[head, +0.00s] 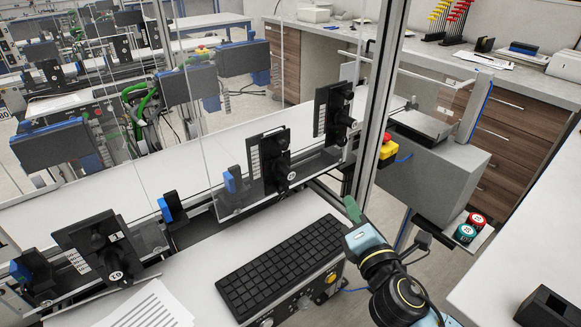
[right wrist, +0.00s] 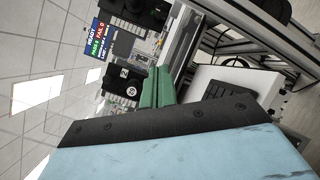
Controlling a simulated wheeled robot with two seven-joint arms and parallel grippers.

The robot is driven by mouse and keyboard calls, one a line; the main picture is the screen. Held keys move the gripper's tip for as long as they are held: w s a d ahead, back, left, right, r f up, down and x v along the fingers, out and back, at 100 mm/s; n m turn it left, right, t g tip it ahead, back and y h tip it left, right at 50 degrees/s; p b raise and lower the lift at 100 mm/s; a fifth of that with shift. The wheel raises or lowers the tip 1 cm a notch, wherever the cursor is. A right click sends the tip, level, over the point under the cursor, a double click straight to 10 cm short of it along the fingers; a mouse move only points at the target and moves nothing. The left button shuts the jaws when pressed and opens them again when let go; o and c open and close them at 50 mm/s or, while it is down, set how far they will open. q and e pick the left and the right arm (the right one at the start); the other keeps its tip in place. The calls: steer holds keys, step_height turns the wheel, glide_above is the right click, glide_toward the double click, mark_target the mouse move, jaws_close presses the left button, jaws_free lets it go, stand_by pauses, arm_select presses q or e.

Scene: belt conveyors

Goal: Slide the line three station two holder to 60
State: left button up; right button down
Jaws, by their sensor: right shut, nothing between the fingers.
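Three black holders with knobs and pale scale strips stand along the near conveyor in the head view: one at left (head: 97,248), one in the middle (head: 272,163) and one at right (head: 334,112). The station and scale markings are too small to read, so I cannot tell which is station two. A black holder with a round numbered knob (right wrist: 122,82) shows beyond the fingers in the right wrist view. My right gripper (head: 354,212), with green fingers (right wrist: 157,88), is shut and empty. It is right of the keyboard, apart from the holders. My left gripper is out of view.
A black keyboard (head: 283,266) and papers (head: 150,308) lie on the near table. A metal post (head: 378,95) and clear panels stand by the conveyor. A yellow and red emergency stop (head: 388,150) is on the grey box (head: 435,178). Red and green buttons (head: 466,232) are at right.

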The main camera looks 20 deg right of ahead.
steer(key=w+a+r+n+t+y, duration=0.15)
steer(key=a+r+n+y, duration=0.4)
steer(key=n, duration=0.85)
steer(key=n+y+p, duration=0.2)
steer(key=y+p, duration=0.1)
glide_toward(278, 148)
steer(key=shift+g, duration=0.35)
steer(key=x, duration=0.5)
steer(key=shift+w+r, duration=0.1)
steer(key=shift+r, duration=0.2)
